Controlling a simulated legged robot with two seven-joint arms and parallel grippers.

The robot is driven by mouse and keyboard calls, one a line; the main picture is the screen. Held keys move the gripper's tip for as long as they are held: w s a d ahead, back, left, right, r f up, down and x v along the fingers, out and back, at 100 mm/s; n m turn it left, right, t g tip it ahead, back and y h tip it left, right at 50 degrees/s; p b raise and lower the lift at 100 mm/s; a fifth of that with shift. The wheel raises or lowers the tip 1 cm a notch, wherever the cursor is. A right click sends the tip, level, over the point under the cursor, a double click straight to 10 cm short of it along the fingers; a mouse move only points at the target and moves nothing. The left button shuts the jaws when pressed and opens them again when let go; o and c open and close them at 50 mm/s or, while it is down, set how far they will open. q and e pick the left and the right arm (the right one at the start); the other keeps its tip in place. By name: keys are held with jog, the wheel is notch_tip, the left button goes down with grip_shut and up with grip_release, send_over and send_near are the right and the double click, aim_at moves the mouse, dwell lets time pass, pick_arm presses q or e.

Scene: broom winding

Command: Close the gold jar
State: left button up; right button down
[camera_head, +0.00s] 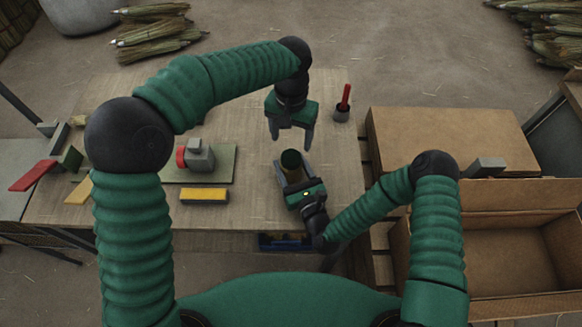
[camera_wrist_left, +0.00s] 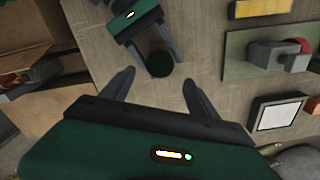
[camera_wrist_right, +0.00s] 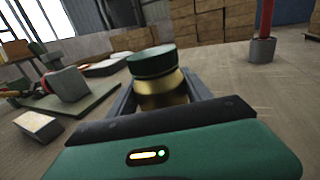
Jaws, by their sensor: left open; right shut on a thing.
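The gold jar (camera_wrist_right: 160,94) stands between the fingers of my right gripper (camera_head: 292,176), which is shut on its body. A dark green lid (camera_wrist_right: 152,62) sits on the jar's top; I cannot tell whether it is tight. The lid also shows from above in the head view (camera_head: 291,159) and in the left wrist view (camera_wrist_left: 160,64). My left gripper (camera_head: 290,143) is open and empty, pointing down above the table just behind the jar. In the left wrist view its two fingers are spread apart, with the lid ahead of them.
On the wooden table (camera_head: 262,222), a grey device with a red knob (camera_head: 200,155) stands on a green board left of the jar. A yellow block (camera_head: 204,195) lies in front of it. A red-handled tool in a grey holder (camera_head: 343,103) stands back right. Cardboard boxes (camera_head: 445,135) are at right.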

aim_at(291, 157)
pick_arm(q)
notch_tip(291, 157, down, 8)
jog(key=shift+f, duration=0.1)
dwell(0.5)
jog(key=shift+c, duration=0.2)
jog(key=c, duration=1.4)
jog(key=o, duration=1.6)
notch_tip(291, 157, up, 12)
jog(key=shift+r, duration=0.1)
